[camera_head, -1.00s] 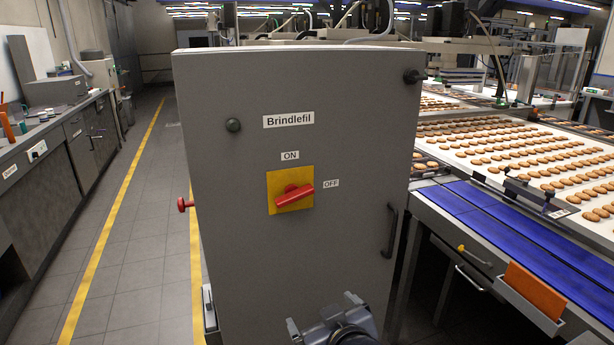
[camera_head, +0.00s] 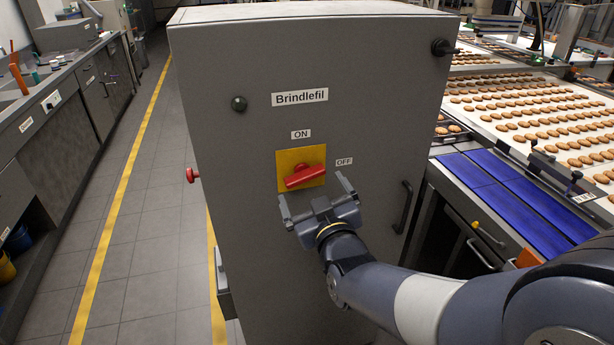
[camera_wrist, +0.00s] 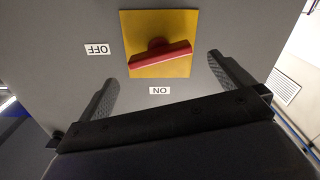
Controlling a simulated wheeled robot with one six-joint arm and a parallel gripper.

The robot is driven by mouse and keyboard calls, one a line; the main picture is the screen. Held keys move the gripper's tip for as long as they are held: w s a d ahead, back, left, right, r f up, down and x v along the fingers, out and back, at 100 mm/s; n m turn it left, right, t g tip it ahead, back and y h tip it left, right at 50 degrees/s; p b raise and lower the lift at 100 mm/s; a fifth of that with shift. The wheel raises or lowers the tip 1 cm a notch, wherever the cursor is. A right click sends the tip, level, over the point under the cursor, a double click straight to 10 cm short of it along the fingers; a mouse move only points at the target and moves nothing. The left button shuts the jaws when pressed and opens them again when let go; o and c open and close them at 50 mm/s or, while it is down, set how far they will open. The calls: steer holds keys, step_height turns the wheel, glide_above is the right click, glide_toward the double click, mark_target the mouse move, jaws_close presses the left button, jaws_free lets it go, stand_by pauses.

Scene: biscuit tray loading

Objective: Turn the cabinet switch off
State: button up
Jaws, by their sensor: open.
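The cabinet switch (camera_head: 305,177) is a red bar handle on a yellow plate (camera_head: 287,161), on the front of the grey cabinet (camera_head: 350,75). The ON label (camera_head: 301,134) is above it and the OFF label (camera_head: 344,161) is to its right. The handle lies nearly level, its right end tilted up toward OFF. I cannot tell which end is the pointer. My gripper (camera_head: 313,189) is open and empty, just in front of and below the switch. In the wrist view, upside down, the handle (camera_wrist: 160,58) shows beyond and between the spread fingers (camera_wrist: 161,73), apparently untouched.
A black door handle (camera_head: 402,207) sticks out at the cabinet's right, and a red knob (camera_head: 192,175) at its left side. A biscuit conveyor with a blue belt (camera_head: 515,195) stands right. Floor with a yellow line (camera_head: 115,210) is clear at left.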

mark_target(307, 179)
steer(key=shift+p+x, duration=0.5)
steer(key=shift+x, duration=1.9)
steer(key=shift+c, duration=0.4)
steer(key=c, duration=0.8)
steer(key=shift+f+m+b, duration=0.2)
steer(key=shift+m+b, duration=0.2)
steer(key=shift+b, duration=0.8)
steer(key=shift+m+b, duration=0.6)
steer(key=shift+b, duration=0.55)
steer(key=shift+r+m+b, duration=0.15)
steer(key=shift+m+b, duration=0.55)
steer(key=shift+b, duration=0.2)
steer(key=shift+r, duration=0.1)
steer(key=o, duration=0.9)
